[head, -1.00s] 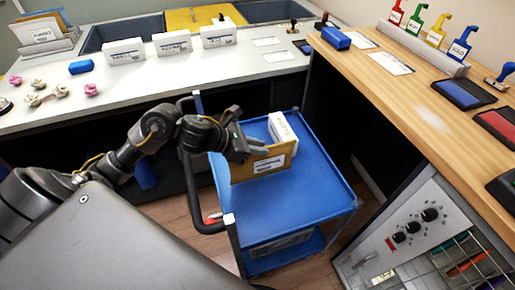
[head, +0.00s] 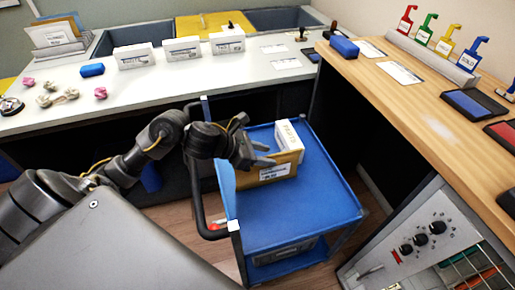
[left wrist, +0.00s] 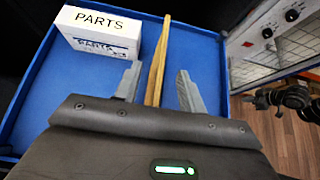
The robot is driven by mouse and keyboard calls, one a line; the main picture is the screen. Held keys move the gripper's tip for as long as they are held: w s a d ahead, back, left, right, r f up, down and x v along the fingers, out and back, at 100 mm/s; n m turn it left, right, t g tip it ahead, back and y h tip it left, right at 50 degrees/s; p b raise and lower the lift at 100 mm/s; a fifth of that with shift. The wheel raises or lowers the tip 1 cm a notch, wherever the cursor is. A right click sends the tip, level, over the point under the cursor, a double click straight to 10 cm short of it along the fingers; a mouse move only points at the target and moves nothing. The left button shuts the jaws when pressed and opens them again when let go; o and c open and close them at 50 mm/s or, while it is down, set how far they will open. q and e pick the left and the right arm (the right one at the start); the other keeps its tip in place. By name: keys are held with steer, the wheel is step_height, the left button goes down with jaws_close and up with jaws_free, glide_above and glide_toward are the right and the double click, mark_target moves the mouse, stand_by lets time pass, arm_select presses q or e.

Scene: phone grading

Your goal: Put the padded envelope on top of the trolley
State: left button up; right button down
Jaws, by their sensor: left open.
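The padded envelope (head: 268,170), tan with a white label, stands on edge on the top of the blue trolley (head: 300,205). It also shows edge-on in the left wrist view (left wrist: 158,55). My left gripper (head: 262,156) is at the envelope's upper edge. Its fingers (left wrist: 159,88) are open, one on each side of the envelope, with gaps between. The envelope's bottom edge is hard to see. A dark jointed part at the right of the left wrist view (left wrist: 290,98) looks like my right gripper; its jaws are unclear.
A white PARTS box (head: 289,139) stands on the trolley top beside the envelope. The trolley's front half is clear. A white counter (head: 190,85) with boxes lies behind, and a wooden counter (head: 400,95) with stamps and ink pads stands to the right.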

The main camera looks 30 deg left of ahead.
arm_select(q)
steer(key=shift+r, duration=0.2)
steer(key=v, duration=0.7)
steer(key=shift+s+a+f, duration=0.1)
steer(key=shift+a+f, duration=0.05)
steer(key=shift+f, duration=0.05)
steer(key=v, duration=0.3)
steer(key=shift+s+a+r+b, duration=0.1)
steer(key=shift+s+r+b, duration=0.1)
steer(key=shift+r+b, duration=0.1)
steer(key=shift+s+a+r, duration=0.3)
steer(key=shift+s+r, duration=0.05)
arm_select(e)
steer(key=shift+s+r, duration=0.1)
steer(key=shift+r, duration=0.3)
steer(key=shift+w, duration=0.2)
